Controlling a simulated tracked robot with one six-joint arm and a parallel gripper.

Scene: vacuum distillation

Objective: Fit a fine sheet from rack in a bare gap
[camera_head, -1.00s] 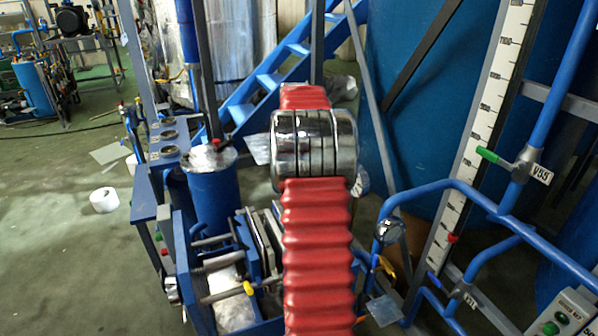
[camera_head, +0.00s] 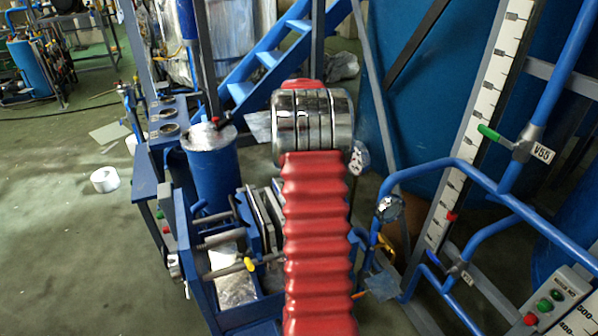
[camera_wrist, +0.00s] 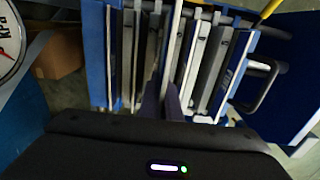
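A filter press with upright plates (camera_head: 262,222) in a blue frame stands left of my red arm in the head view. In the wrist view, grey and white plates (camera_wrist: 196,62) stand in a row with dark gaps between them. My gripper (camera_wrist: 166,103) shows as two dark purple fingers close together, low in the middle of the plates. Whether they hold a thin sheet I cannot tell. I cannot make out a separate fine sheet or its rack. In the head view my gripper is hidden behind the arm.
A blue cylinder (camera_head: 213,172) stands behind the press. Blue pipes (camera_head: 440,180) and a white scale (camera_head: 480,118) rise on the right. In the wrist view, a round dial (camera_wrist: 8,42) and a brown box (camera_wrist: 58,52) are at the left. Open floor lies at the left.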

